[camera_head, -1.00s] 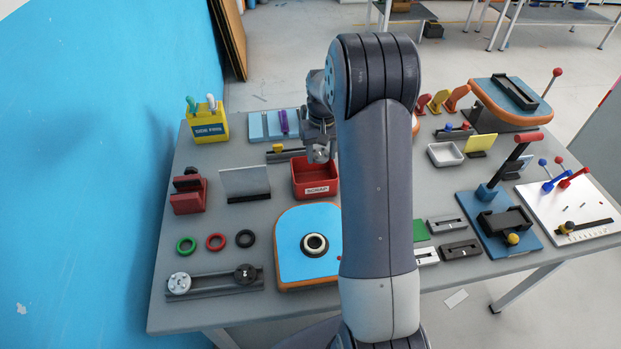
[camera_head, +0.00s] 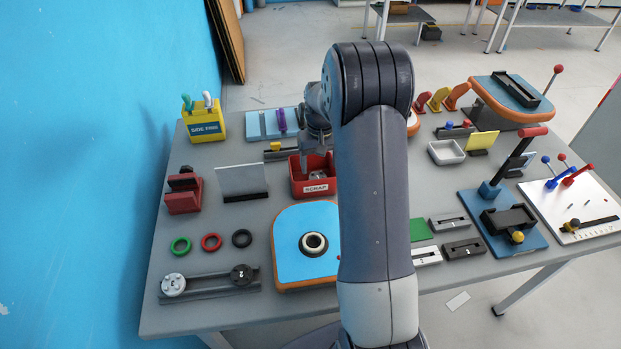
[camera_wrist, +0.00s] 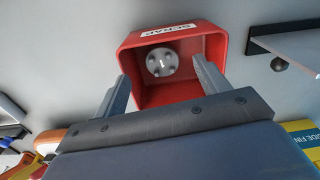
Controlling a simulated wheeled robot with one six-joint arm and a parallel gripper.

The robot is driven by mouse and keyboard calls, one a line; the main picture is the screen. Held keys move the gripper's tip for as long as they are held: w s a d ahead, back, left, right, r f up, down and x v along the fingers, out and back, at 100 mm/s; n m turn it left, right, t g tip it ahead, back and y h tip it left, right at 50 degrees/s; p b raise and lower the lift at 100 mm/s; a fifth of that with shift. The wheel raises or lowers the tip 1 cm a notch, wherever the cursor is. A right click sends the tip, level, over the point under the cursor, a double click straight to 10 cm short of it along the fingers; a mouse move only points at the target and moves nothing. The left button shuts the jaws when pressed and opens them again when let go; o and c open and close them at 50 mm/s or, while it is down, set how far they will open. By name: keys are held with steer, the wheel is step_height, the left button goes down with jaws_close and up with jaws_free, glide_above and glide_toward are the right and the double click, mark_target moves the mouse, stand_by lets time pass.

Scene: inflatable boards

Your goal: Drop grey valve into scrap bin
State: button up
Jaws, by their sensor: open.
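The red scrap bin (camera_head: 319,188) with its SCRAP label stands near the middle of the table, and its wall also shows in the wrist view (camera_wrist: 222,48). The grey valve (camera_wrist: 162,62), a round piece with dark spots, lies inside the bin. In the head view the valve (camera_head: 317,175) shows just below the fingers. My gripper (camera_wrist: 165,80) is open, with its fingers apart and nothing between them. In the head view my gripper (camera_head: 318,166) is over the bin opening. My arm hides the area right of the bin.
A blue board with a black-and-white ring (camera_head: 313,244) lies in front of the bin. A grey upright panel (camera_head: 242,181) stands to its left. A rail with a light grey disc (camera_head: 173,285) is at the front left. Several fixtures crowd the right side.

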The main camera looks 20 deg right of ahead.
step_height(320, 180, up, 11)
steer(key=b, duration=0.1)
stand_by(0.6)
steer(key=shift+f, duration=0.2)
step_height(320, 180, down, 10)
steer(key=shift+r+p, duration=0.1)
steer(key=shift+p, duration=0.45)
steer(key=shift+r+p, duration=0.15)
steer(key=shift+p, duration=0.35)
steer(key=shift+r+p, duration=1.05)
steer(key=shift+r, duration=0.75)
